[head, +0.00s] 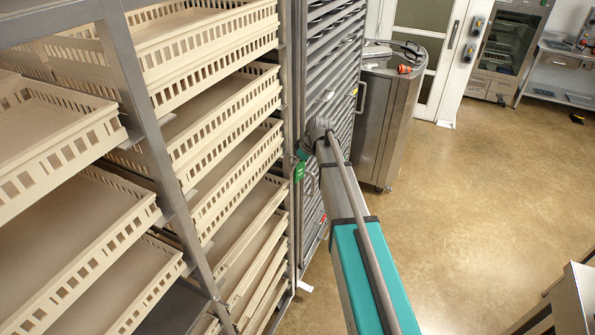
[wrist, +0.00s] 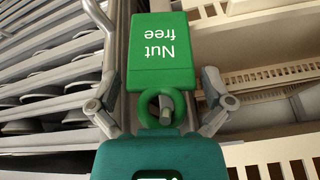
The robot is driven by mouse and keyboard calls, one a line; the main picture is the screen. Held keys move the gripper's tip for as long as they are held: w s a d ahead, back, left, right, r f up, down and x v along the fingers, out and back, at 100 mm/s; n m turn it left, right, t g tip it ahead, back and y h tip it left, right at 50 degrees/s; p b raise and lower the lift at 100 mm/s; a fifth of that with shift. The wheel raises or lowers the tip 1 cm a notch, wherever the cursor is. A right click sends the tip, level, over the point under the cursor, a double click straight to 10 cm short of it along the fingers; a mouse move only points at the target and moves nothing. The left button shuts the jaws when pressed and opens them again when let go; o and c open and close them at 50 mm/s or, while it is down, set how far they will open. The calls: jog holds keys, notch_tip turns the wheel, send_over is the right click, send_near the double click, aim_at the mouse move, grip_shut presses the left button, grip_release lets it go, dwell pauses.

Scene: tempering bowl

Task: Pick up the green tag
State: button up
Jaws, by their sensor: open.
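The green tag (wrist: 162,58) fills the upper middle of the wrist view, with white "Nut free" lettering upside down. Its green ring sits around a short grey peg at the tag's lower end in that view. In the head view the tag (head: 299,172) is small, at the rack post beside the end of my arm. My gripper (wrist: 160,98) is open, with one finger on each side of the tag's ring and a visible gap on both sides. In the head view its fingers are too small to make out.
Cream slotted trays (head: 215,112) fill the rack at left. A grey slatted rack (head: 335,75) stands just right of the post. A steel drum-shaped cabinet (head: 390,115) stands behind. The brown floor (head: 480,210) is clear at right; a table corner (head: 570,300) shows lower right.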

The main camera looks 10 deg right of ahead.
jog(key=c, duration=1)
jog(key=shift+o, duration=0.2)
jog(key=shift+s+r, duration=0.1)
jog(key=shift+s+d+r+p, duration=0.25)
jog(key=shift+s+r+p, duration=0.25)
jog(key=shift+r+p, duration=0.2)
jog(key=s+d+r+p, duration=0.2)
jog(key=s+r+p, duration=0.1)
jog(key=s, duration=0.2)
jog(key=s+d+r+p, duration=0.3)
jog(key=s, duration=0.3)
jog(key=shift+s+d+r+p, duration=0.2)
jog(key=shift+s+d+p, duration=0.05)
jog(key=shift+d+p, duration=0.05)
